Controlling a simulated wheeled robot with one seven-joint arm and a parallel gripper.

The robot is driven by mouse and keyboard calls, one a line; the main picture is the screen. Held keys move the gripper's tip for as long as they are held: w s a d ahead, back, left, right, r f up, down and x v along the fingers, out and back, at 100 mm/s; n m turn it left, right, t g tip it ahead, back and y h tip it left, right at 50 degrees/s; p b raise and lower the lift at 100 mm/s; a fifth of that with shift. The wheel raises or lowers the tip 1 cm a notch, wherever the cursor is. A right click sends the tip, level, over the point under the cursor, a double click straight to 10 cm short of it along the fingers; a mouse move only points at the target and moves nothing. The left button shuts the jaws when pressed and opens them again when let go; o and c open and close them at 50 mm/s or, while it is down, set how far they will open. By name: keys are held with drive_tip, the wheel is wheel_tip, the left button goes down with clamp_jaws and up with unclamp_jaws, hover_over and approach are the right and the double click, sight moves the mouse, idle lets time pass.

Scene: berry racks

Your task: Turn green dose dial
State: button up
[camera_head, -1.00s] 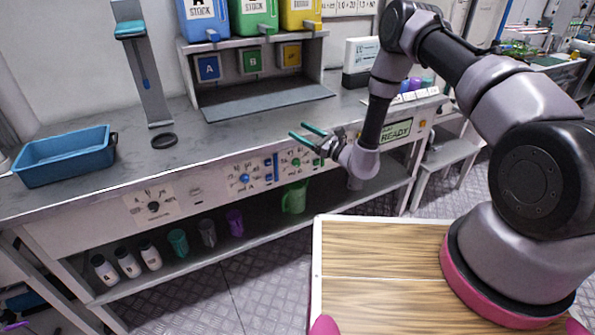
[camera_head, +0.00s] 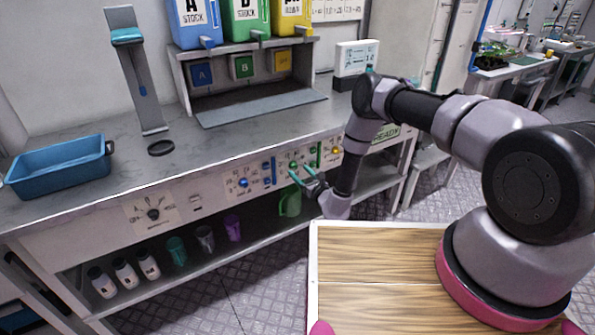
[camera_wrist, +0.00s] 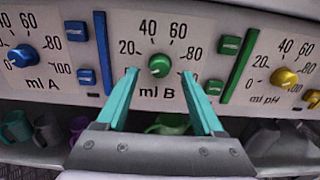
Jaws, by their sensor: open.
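The green dose dial (camera_wrist: 159,65) sits on the white front panel above the label "ml B", inside a scale from 0 to 100. In the head view the green dial (camera_head: 293,166) is small, at the tip of my gripper. My gripper (camera_wrist: 158,80) has two teal fingers, spread apart and empty. In the wrist view the dial appears between the fingertips, slightly above them. In the head view my gripper (camera_head: 301,173) points at the panel from the front. I cannot tell whether the fingers touch the dial.
A blue dial (camera_wrist: 22,55) is to the left and a yellow dial (camera_wrist: 284,78) to the right. Blue buttons (camera_wrist: 86,77) and green buttons (camera_wrist: 214,87) flank the dial, with a green vertical bar (camera_wrist: 240,66). A green jug (camera_head: 290,203) stands on the shelf below.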

sight(294, 166)
drive_tip(key=shift+x, duration=1.2)
clamp_jaws()
